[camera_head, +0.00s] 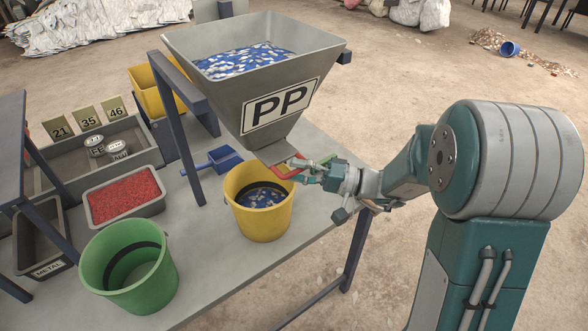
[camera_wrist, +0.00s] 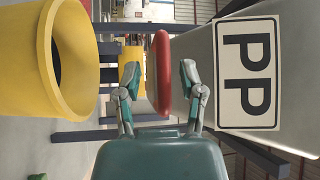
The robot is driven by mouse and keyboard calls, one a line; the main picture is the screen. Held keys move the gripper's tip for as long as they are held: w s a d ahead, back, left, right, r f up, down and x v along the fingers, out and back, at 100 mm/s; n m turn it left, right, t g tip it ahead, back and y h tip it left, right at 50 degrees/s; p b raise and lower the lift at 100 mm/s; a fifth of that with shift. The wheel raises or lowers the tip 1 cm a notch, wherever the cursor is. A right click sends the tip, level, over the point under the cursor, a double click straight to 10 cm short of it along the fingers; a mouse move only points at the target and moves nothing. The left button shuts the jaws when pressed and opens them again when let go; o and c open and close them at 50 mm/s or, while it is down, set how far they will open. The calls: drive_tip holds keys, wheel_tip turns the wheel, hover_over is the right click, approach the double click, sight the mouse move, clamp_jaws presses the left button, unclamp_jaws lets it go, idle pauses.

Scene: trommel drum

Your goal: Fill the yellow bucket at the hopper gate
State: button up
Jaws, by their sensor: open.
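The grey hopper (camera_head: 285,85) marked PP holds blue and white flakes (camera_head: 243,60) and stands over the yellow bucket (camera_head: 262,222). The bucket stands upright on the table under the hopper's outlet, with blue and white flakes (camera_head: 263,193) low inside, around and below a dark band. A red gate handle (camera_head: 284,172) sticks out at the outlet. My gripper (camera_head: 306,172) is at this handle. In the wrist view, the open fingers (camera_wrist: 160,78) stand on either side of the red handle (camera_wrist: 161,70), with gaps visible. The bucket (camera_wrist: 45,60) also shows there.
A green bucket (camera_head: 128,268) stands at the table's front left. A blue scoop (camera_head: 213,160) lies behind the yellow bucket. A tray of red granules (camera_head: 123,197) is further left. Blue frame posts (camera_head: 360,240) rise near the hopper; the table's right front (camera_head: 240,280) is clear.

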drive_tip(key=v, duration=1.1)
drive_tip(key=s+a+n+g+h, duration=0.1)
drive_tip(key=s+a+g+h, duration=0.45)
drive_tip(key=s+h, duration=0.5)
drive_tip(key=s+d+r+t+h, duration=0.4)
drive_tip(key=s+d+t+h, duration=0.3)
drive_tip(key=h, duration=0.2)
drive_tip(key=shift+m+t, duration=0.3)
drive_tip(key=shift+t, duration=0.05)
